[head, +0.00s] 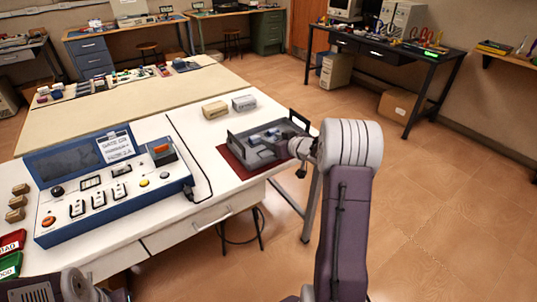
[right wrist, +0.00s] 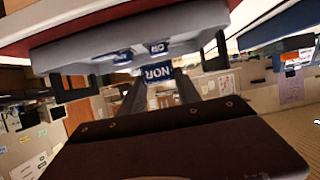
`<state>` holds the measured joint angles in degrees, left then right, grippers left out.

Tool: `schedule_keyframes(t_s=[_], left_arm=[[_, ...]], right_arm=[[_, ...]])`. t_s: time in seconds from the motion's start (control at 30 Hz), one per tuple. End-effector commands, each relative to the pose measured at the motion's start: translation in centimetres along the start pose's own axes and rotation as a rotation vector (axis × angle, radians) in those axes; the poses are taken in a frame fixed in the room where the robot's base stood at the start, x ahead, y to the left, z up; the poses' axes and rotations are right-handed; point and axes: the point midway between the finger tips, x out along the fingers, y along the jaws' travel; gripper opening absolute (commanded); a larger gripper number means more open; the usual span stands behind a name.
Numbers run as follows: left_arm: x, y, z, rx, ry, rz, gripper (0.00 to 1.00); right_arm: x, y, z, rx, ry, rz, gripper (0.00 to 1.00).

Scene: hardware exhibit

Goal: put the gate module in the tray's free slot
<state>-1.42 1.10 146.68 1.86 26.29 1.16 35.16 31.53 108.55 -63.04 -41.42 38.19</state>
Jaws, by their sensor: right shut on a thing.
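The grey tray (head: 240,149) with upright end handles sits on a dark red mat (head: 233,168) at the right end of the white table. Small blue-topped modules (head: 256,138) show inside it. My right gripper (head: 292,148) is at the tray's right side. In the right wrist view its two fingers (right wrist: 160,88) are shut on a blue gate module marked NOR (right wrist: 158,73). Two more blue labels (right wrist: 158,47) show beyond it at the tray (right wrist: 200,32). The tray's free slot cannot be made out. My left gripper is out of view; only part of that arm shows at bottom left.
A blue test console (head: 120,190) with switches and a card stands left of the tray. Small brown blocks (head: 16,202) and red and green bins (head: 12,242) are at far left.

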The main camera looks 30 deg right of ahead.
Motion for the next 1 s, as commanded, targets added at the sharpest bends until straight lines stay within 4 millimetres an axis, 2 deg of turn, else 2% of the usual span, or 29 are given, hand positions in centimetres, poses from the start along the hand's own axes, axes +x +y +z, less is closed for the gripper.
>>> schedule_keyframes(t_s=[0.03,0.1,0.2,0.37,0.6,1.0], left_arm=[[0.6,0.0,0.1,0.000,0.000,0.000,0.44],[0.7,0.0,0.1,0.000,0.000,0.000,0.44],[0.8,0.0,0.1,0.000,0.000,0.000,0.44],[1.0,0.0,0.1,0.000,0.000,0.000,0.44],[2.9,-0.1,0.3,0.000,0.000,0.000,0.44],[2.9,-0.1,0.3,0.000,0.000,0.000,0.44]], right_arm=[[1.5,-0.1,0.6,0.000,-0.001,-0.002,0.00],[2.7,-0.1,0.5,-0.001,0.001,-0.001,0.00],[3.6,-0.1,0.6,-0.001,0.000,0.000,0.00],[3.9,-0.1,0.8,0.000,0.000,0.001,0.00],[5.3,-0.1,4.5,0.002,-0.001,0.001,0.00],[5.4,-0.1,4.9,0.001,-0.003,0.001,0.00]])
